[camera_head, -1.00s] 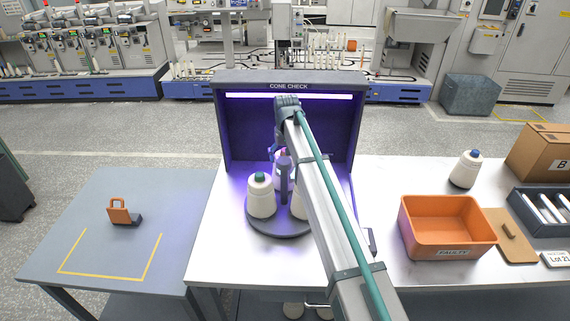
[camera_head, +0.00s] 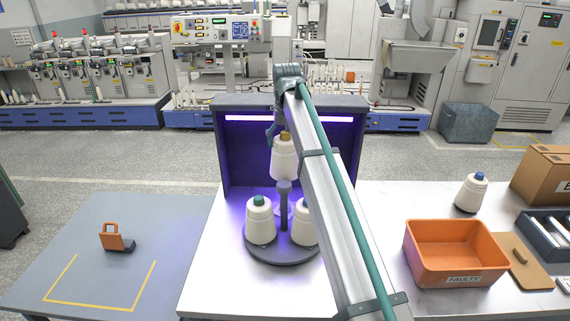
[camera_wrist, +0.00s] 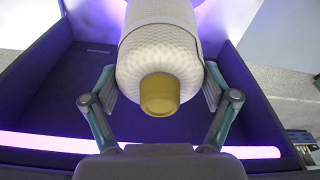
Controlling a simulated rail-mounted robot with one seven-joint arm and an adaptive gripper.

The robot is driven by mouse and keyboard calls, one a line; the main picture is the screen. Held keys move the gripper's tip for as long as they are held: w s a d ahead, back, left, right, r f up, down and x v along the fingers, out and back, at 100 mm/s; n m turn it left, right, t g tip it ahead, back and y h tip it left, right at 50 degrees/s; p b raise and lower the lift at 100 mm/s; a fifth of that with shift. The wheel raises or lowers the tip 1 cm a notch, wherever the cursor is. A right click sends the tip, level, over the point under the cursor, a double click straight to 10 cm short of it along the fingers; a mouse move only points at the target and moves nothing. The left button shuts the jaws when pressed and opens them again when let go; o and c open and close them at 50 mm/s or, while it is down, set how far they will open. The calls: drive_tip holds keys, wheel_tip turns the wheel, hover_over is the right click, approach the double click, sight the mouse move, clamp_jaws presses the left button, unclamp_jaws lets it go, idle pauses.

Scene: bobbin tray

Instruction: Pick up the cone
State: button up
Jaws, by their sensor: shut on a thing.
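A cream yarn cone with a yellow-brown tip (camera_head: 284,157) hangs in the air in front of the dark purple-lit booth, above the turntable. My gripper (camera_head: 278,130) is shut on this cone near its top; my arm hides part of it. In the wrist view the same cone (camera_wrist: 160,55) fills the top middle, with the gripper's fingers (camera_wrist: 158,92) on both sides of it. A cone with a green tip (camera_head: 260,222) stands on the grey turntable (camera_head: 283,252) at the left. Another cone (camera_head: 304,224) stands at the right, partly hidden by my arm.
A post (camera_head: 284,206) rises from the turntable's middle. The booth (camera_head: 232,150) has walls at the back and sides. An orange bin (camera_head: 452,252) marked FAULTY and a blue-tipped cone (camera_head: 471,191) are at the right. An orange-handled object (camera_head: 115,238) stands on the left table beside a yellow outline.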

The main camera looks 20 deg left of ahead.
wheel_tip(320, 180, up, 12)
drive_tip(key=shift+r+b, duration=0.2)
drive_tip(key=shift+b, duration=1.05)
wheel_tip(320, 180, up, 20)
drive_tip(key=p, duration=1.2)
